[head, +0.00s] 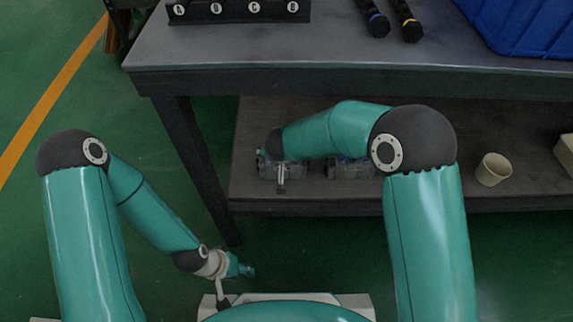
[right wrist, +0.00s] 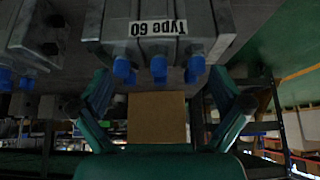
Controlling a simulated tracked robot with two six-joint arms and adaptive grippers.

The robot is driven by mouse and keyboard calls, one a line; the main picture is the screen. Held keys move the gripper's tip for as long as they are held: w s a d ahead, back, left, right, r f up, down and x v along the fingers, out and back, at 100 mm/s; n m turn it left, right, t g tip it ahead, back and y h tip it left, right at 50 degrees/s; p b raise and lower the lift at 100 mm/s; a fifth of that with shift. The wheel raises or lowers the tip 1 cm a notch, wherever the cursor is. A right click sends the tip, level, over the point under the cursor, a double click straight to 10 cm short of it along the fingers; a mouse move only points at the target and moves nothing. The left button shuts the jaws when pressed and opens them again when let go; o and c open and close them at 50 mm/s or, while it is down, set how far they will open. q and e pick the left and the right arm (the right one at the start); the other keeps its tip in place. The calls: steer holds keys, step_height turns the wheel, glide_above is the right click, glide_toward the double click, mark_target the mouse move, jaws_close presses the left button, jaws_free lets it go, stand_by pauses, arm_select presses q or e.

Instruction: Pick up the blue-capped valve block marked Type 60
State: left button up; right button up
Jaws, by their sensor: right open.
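The valve block marked Type 60 (right wrist: 165,27) is grey with blue caps and shows upside down in the right wrist view, near the top middle. My right gripper (right wrist: 164,108) is open. Its two fingers are spread on either side, just below the block's caps in that picture, with no clear contact. In the head view my right arm reaches over the lower shelf and partly hides a grey block (head: 290,171) beneath its hand; its label is unreadable there. My left gripper (head: 240,269) is low, off the shelf, over the floor. Its finger opening is too small to judge.
A second grey block (head: 349,170) stands right of it, partly behind my arm; a similar block (right wrist: 38,38) shows left in the wrist view. A beige cup (head: 492,170) stands on the lower shelf (head: 250,200). The tabletop (head: 300,45) overhangs above. A brown square (right wrist: 157,118) shows between the fingers.

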steer(key=shift+c, duration=0.3)
steer(key=c, duration=1.3)
steer(key=shift+w+r, duration=0.1)
steer(key=shift+r, duration=0.05)
steer(key=shift+c, duration=0.9)
steer(key=shift+r, duration=0.15)
